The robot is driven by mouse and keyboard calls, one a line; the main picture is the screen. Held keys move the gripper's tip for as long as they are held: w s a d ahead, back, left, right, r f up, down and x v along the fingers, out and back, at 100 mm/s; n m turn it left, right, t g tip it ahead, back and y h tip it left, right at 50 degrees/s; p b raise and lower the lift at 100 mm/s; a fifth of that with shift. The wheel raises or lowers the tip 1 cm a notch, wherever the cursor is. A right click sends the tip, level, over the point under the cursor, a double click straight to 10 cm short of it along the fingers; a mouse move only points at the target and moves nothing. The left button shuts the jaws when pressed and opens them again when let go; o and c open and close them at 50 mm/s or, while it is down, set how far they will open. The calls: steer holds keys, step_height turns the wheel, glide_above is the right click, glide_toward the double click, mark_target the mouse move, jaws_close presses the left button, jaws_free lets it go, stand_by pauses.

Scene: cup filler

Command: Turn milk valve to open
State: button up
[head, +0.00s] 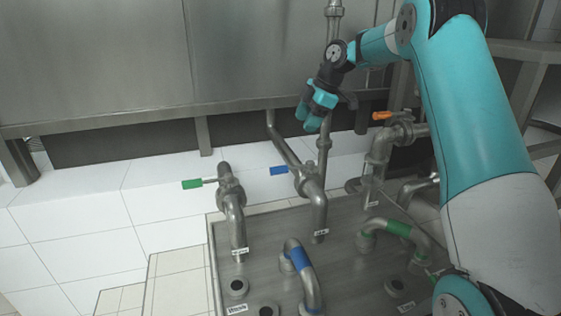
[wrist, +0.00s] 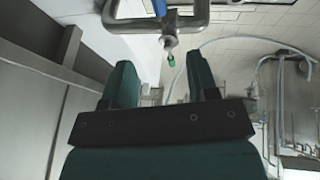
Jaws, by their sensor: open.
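Three pipe valves show in the head view, each with a coloured lever: a green lever (head: 193,184) at left, a blue lever (head: 279,170) in the middle and an orange lever (head: 382,115) at right. The labels are too small to read, so I cannot tell which is the milk valve. My gripper (head: 309,118) is open and empty, above the middle valve and to the left of the orange lever. In the wrist view, nothing is between the fingers of my gripper (wrist: 162,80). A green-tipped part (wrist: 171,60) shows beyond them.
A metal plate (head: 262,225) below carries a blue-banded pipe (head: 299,258), a green-banded pipe (head: 398,228) and several round ports. A vertical pipe (head: 325,145) stands close to my gripper. Grey metal panels (head: 130,60) are behind. White tiles lie at left.

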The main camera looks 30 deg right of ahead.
mark_target(281, 166)
steer(key=p+x, duration=0.4)
steer(key=x, duration=1.3)
steer(key=shift+w+f, duration=0.15)
steer(key=shift+f, duration=0.05)
jaws_close()
